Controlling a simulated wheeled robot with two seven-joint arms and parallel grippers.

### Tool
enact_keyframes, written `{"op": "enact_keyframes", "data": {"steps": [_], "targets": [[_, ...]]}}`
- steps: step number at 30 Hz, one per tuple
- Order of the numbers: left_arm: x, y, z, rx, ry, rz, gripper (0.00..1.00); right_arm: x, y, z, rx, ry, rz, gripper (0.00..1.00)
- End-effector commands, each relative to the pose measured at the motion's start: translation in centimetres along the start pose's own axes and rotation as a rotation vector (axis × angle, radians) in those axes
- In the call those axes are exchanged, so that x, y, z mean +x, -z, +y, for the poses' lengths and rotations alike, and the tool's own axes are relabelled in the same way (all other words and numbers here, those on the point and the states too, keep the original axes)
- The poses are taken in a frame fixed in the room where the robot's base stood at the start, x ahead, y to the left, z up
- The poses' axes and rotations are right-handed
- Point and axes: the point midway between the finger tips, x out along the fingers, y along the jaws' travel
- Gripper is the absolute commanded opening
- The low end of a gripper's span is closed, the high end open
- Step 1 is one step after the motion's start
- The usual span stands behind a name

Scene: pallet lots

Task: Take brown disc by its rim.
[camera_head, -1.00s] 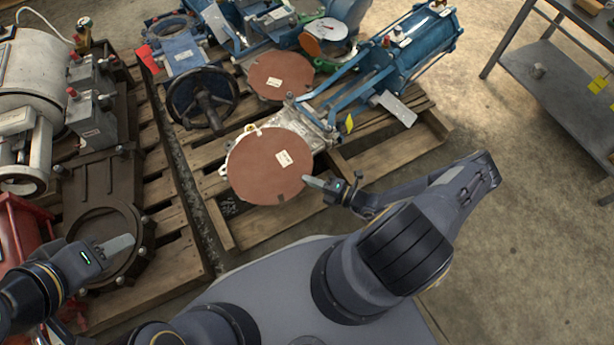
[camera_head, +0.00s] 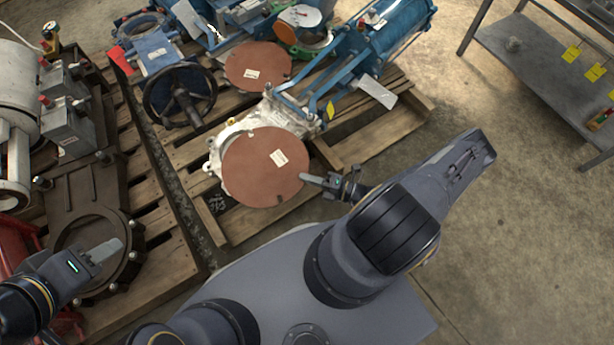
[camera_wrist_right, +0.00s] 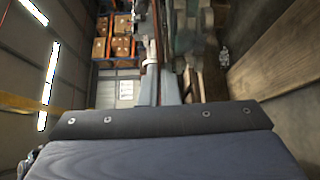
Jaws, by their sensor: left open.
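The brown disc (camera_head: 255,180), with a white label, lies over the round opening of a pale metal valve body (camera_head: 236,127), nearest me on the pallet. More of the pale flange shows at its upper left. My right gripper (camera_head: 308,178) is at the disc's right rim, with its fingers shut on it. In the right wrist view the fingers (camera_wrist_right: 158,90) are close together, with the disc (camera_wrist_right: 157,55) as a thin reddish edge between them. My left gripper (camera_head: 108,248) is open and empty above a dark round flange (camera_head: 70,285) at the lower left.
A second brown disc (camera_head: 258,66) lies farther back. A dark handwheel (camera_head: 180,92) stands left of it, and a blue cylinder assembly (camera_head: 390,40) is at the back. Wooden pallets (camera_head: 385,130) carry these parts. A grey metal table (camera_head: 530,60) stands at the right, with clear floor before it.

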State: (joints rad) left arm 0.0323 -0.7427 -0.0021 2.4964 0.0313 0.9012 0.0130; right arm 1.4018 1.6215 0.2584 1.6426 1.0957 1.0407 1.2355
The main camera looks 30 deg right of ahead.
Motion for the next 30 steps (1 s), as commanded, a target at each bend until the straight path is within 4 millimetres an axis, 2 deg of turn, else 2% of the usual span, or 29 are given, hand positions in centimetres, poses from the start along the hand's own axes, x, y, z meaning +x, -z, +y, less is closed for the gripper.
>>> {"op": "enact_keyframes", "data": {"steps": [6,30], "targets": [[-0.3,0.1,0.1,0.000,0.000,0.000,0.41,0.0,0.0,0.4,0.000,-0.001,0.000,0.00],[-4.5,2.3,2.0,0.000,0.000,0.000,0.41,-0.2,-0.5,6.9,-0.001,-0.001,0.000,0.00]]}}
